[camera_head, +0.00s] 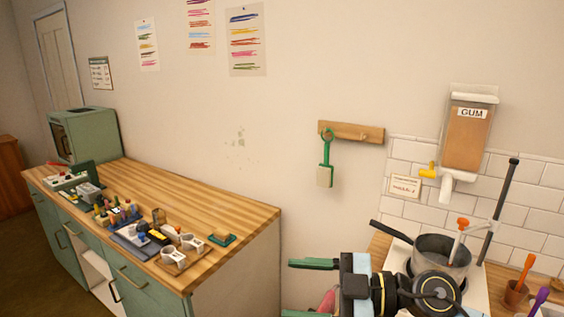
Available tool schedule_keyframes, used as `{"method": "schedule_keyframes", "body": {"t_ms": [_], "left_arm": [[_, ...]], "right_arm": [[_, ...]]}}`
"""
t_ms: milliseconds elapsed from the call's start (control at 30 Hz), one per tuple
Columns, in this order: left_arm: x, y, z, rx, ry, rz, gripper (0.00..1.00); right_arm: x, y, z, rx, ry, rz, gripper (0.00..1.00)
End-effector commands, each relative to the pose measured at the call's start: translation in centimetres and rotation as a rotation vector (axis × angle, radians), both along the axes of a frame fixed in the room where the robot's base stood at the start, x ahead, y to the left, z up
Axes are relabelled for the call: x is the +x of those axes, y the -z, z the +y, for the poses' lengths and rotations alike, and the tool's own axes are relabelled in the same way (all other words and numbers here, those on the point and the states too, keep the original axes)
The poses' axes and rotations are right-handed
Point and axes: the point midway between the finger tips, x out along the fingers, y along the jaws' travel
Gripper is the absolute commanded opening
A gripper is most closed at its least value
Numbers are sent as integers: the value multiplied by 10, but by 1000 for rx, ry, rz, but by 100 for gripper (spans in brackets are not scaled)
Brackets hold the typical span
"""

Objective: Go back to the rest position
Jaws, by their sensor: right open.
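My right gripper (306,289) is at the bottom of the head view, right of centre. Its two green fingers point left and stand apart. A pink shape (327,301) shows behind it, between the fingers in the picture; I cannot tell what it is or whether it touches them. My right arm covers part of the counter at the lower right. My left gripper is not in view.
A wooden worktop (235,205) at left carries several small tools and jars. A grey pot (443,252) stands right, close behind my right arm in the picture. A green tool (325,172) hangs on a wall rack. A gum dispenser (468,135) is on the wall.

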Motion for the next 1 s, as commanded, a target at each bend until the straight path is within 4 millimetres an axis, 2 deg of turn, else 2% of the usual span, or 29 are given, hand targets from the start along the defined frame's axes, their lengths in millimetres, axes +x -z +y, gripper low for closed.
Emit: {"method": "schedule_keyframes", "body": {"t_ms": [67,200,267,367,467,533,667,800,900,1000], "left_arm": [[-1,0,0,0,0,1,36],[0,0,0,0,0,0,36],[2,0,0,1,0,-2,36],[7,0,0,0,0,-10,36],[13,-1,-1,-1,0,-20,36],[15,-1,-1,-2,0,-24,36],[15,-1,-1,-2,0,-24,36],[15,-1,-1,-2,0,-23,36],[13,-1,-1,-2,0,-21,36],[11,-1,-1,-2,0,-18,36]], "right_arm": [[-1,-22,2,186,92,-38,62],[12,-50,-21,444,348,-69,62],[19,-53,-39,522,482,-59,62],[29,-43,-73,594,726,-10,62],[34,-17,-110,596,974,80,62],[31,11,-134,554,1139,168,62],[8,74,-170,388,1396,375,62],[-42,143,-192,120,1554,637,62],[-82,179,-196,-66,1582,799,62],[-120,204,-196,-228,1564,933,62]]}}
